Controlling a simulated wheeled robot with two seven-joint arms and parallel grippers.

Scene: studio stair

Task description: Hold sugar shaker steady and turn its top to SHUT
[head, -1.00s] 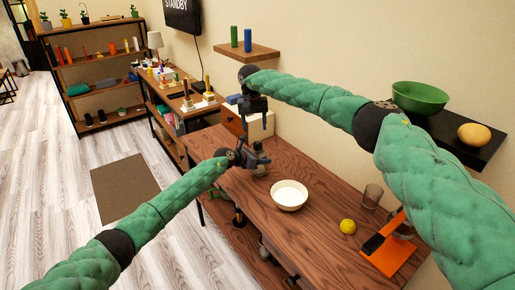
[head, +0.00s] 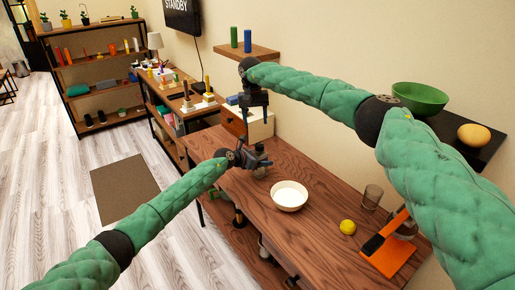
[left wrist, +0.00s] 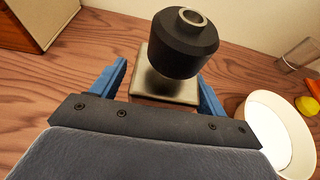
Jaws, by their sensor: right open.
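The sugar shaker (left wrist: 172,75) shows in the left wrist view as a squarish metallic body under a black round top (left wrist: 184,44) with a pale metal ring. Any SHUT mark is not readable. My left gripper (left wrist: 163,88) has its blue fingers on either side of the body. A gap shows at the left finger; the right finger is close to or against the body. In the head view my left gripper (head: 264,158) is low over the table and largely hides the shaker. My right gripper (head: 256,112) is open, pointing down above and behind it.
A box (head: 235,120) is behind the grippers. A wall shelf (head: 246,50) hangs above.

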